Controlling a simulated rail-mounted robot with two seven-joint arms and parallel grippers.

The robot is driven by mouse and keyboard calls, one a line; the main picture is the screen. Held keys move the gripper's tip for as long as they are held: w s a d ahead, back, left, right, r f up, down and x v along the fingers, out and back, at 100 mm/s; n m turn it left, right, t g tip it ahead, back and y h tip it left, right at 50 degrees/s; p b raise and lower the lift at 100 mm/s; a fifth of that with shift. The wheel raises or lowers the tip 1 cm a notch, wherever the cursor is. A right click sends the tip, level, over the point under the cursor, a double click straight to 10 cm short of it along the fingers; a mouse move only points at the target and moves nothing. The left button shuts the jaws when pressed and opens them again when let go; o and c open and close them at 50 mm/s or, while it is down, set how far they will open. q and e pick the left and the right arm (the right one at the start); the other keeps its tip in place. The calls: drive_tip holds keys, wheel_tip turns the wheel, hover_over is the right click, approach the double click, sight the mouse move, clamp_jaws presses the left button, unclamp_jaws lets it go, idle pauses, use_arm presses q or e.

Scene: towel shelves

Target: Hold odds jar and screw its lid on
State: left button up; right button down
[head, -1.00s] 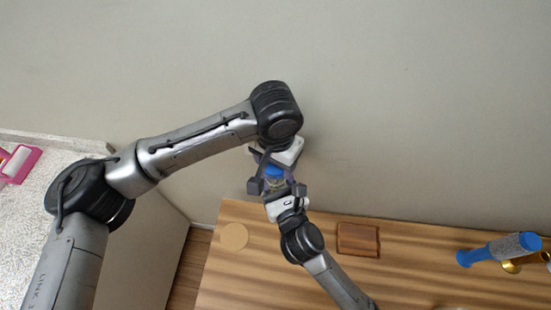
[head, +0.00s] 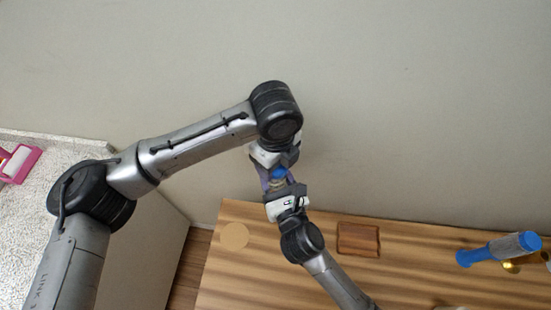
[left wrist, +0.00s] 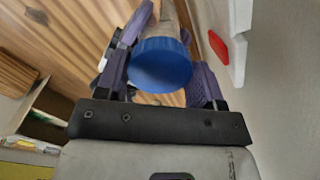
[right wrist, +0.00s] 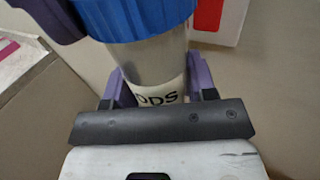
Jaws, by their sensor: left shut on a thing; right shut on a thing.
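The odds jar (right wrist: 150,62) is a clear cylinder with a dark-lettered label, of which "ODDS" partly shows in the right wrist view. My right gripper (right wrist: 160,88) is shut around its lower part. The blue ribbed lid (right wrist: 133,15) sits at the jar's mouth with no visible gap, but whether its thread is engaged cannot be told. My left gripper (left wrist: 168,48) is shut on the lid (left wrist: 160,66), with purple fingers on either side. In the head view the lid (head: 279,173) shows between the two grippers, above the table's back edge.
The wooden table (head: 300,270) carries a round tan disc (head: 235,236), a brown wooden block (head: 358,240) and a blue-capped cylinder (head: 497,249) lying at right. A pink-and-white item (head: 18,160) is on the speckled counter at left. The wall is close behind the grippers.

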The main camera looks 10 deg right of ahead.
use_arm(q)
drive_tip(key=o, duration=1)
drive_tip(key=shift+r, duration=2.3)
drive_tip(key=shift+c, duration=0.4)
